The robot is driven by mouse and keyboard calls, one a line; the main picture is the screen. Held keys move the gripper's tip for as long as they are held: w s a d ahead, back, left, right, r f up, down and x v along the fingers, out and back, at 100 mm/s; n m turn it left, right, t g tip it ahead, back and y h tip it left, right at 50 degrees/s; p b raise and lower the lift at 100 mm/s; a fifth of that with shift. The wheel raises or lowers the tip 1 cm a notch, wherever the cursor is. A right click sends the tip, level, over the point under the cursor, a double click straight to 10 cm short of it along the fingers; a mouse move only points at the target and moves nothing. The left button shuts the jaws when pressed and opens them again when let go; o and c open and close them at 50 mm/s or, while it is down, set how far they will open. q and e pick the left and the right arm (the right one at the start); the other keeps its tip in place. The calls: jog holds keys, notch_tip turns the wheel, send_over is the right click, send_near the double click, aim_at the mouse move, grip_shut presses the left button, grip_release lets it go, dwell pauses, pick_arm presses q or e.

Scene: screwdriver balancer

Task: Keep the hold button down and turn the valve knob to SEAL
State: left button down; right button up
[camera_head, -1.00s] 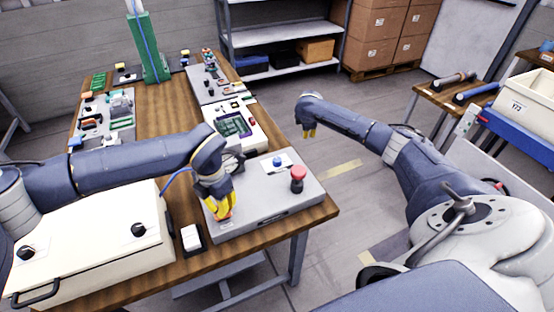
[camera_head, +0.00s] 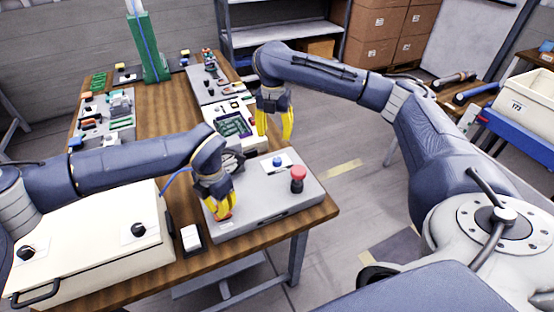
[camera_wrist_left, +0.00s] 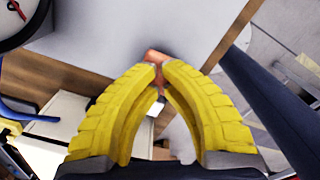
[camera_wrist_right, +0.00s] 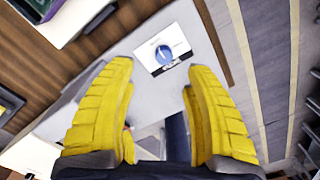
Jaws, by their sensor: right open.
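The blue valve knob (camera_head: 278,161) sits on a white label on the grey panel box (camera_head: 262,206). In the right wrist view the knob (camera_wrist_right: 164,54) lies beyond my fingertips, its marker toward the label's upper side; the lettering is too small to read. My right gripper (camera_head: 274,137) is open and empty, above and behind the panel's far edge. My left gripper (camera_head: 222,214) points down at the panel's left part, its fingertips together. An orange-red piece, apparently the hold button (camera_wrist_left: 155,57), shows at those tips, partly hidden; I cannot tell whether it is pressed.
A red mushroom button (camera_head: 298,174) stands on the panel to the right of the knob. A dial gauge (camera_wrist_left: 14,17) is beside my left gripper. A white-and-black block (camera_head: 192,239) and a cream case (camera_head: 95,245) are to the left. Open floor lies right of the bench.

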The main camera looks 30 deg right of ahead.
aim_at(277, 158)
jog(key=shift+n, duration=0.5)
jog(key=shift+s+a+f, duration=0.1)
jog(key=shift+s+f, duration=0.2)
jog(key=shift+f, duration=1.55)
jog(key=shift+s+f, duration=0.3)
jog(key=shift+f, duration=1.5)
jog(key=shift+s+a+f, duration=0.1)
jog(key=shift+s+f, duration=0.2)
jog(key=shift+f, duration=1.55)
grip_shut()
